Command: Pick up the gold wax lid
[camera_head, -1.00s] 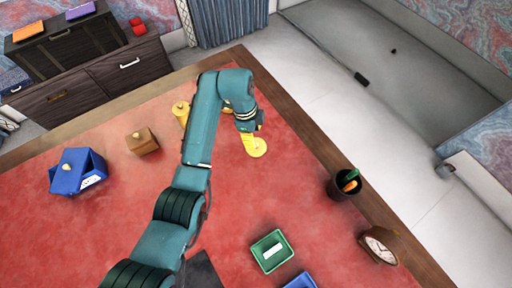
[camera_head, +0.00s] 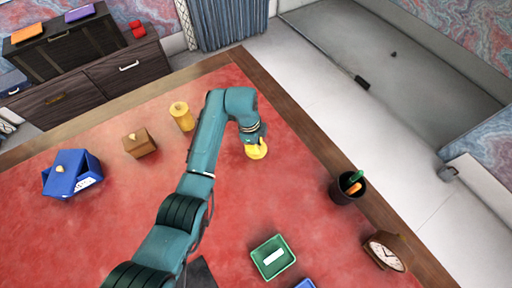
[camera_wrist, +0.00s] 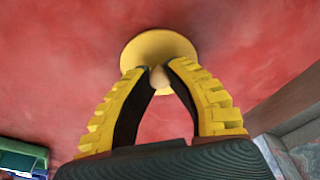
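The gold wax lid (camera_head: 257,151) is a round gold disc beneath my gripper, toward the right part of the red desk top. In the wrist view the lid (camera_wrist: 150,46) shows beyond the fingertips, with its small round knob (camera_wrist: 159,77) between them. My gripper (camera_wrist: 160,70) has yellow ribbed fingers with black inner pads. The fingers lean in and appear closed on the knob from both sides. The gripper hides part of the lid, and I cannot tell whether the lid is clear of the desk.
A gold cylinder (camera_head: 181,117), brown box (camera_head: 140,143) and blue box (camera_head: 70,180) stand left of my arm. A pen cup (camera_head: 342,192), clock (camera_head: 386,252) and green tray (camera_head: 286,263) are at the right and front. The desk around the lid is clear.

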